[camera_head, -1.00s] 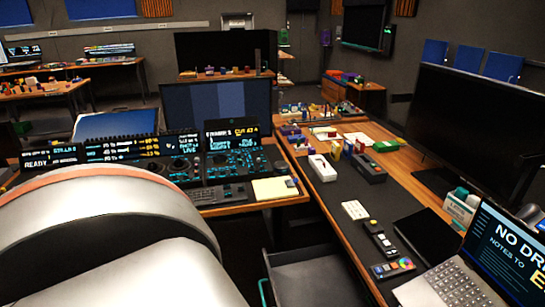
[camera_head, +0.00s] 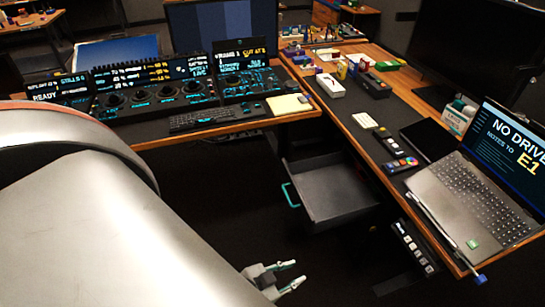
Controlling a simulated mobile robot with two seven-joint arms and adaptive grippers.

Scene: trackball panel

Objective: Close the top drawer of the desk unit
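The top drawer (camera_head: 330,205) of the desk unit is pulled out to the left from under the right-hand desk (camera_head: 352,140). It is a dark grey open tray and looks empty. Its teal handle (camera_head: 291,196) is on the left front face. My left gripper (camera_head: 291,275) shows at the bottom middle, below and apart from the drawer in the picture. Its two pale fingers are spread with nothing between them. My large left arm covers the lower left. My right gripper is not in view.
A laptop (camera_head: 470,185), a tablet (camera_head: 431,137) and small devices lie on the right desk. A control panel (camera_head: 155,85) and keyboard (camera_head: 205,118) stand on the left desk. A strip with white squares (camera_head: 412,248) is below the right desk's edge. Dark floor is open left of the drawer.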

